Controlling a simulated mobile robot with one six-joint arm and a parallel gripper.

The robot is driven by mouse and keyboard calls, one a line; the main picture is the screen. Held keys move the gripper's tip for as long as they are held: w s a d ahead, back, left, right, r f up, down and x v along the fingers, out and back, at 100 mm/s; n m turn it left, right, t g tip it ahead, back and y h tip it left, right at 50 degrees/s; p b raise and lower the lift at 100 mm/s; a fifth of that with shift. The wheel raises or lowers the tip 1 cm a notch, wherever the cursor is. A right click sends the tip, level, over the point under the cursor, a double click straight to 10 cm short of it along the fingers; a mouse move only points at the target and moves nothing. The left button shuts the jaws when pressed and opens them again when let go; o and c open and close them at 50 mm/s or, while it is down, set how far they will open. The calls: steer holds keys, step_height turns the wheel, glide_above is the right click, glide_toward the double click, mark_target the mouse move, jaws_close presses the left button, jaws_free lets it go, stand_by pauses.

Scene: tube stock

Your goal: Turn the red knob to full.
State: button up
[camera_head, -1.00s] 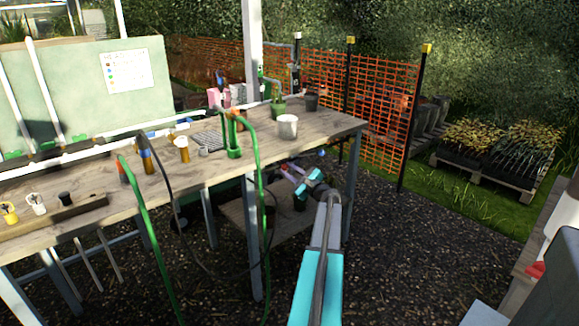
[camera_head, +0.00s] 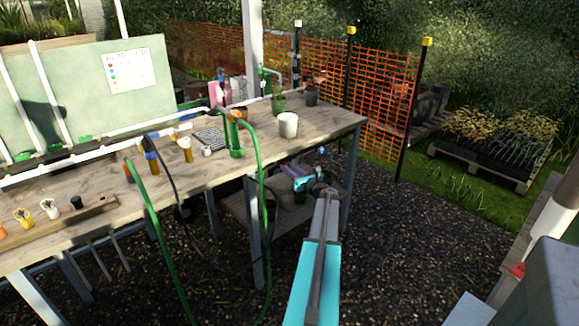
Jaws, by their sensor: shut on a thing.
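My gripper (camera_head: 299,178) is at the end of my teal arm, low in the middle, in front of the lower shelf in the picture. It is small and partly hidden by my wrist. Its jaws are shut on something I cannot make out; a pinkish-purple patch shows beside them. I cannot tell for certain which part is the red knob. A small red piece (camera_head: 518,270) shows at the right, below a white cylinder. An orange-red cap (camera_head: 3,231) is cut by the left edge, and a red-topped piece (camera_head: 128,170) stands on the bench.
The wooden bench (camera_head: 335,120) carries white pipes, a grey tray, a white pot (camera_head: 288,125) and a wooden block (camera_head: 100,212) with several coloured caps. A green hose (camera_head: 148,230) and a black cable hang in front. Dark gravel (camera_head: 420,240) lies open at right, before orange netting.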

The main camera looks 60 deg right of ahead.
stand_by(0.4)
steer(key=o, duration=1.1)
steer(key=shift+c, duration=0.2)
steer(key=shift+s, duration=0.15)
steer(key=b+v, duration=0.1)
steer(key=v, duration=1.2)
steer(key=shift+s+a, duration=0.2)
steer(key=shift+s, duration=0.1)
steer(key=shift+w, duration=0.1)
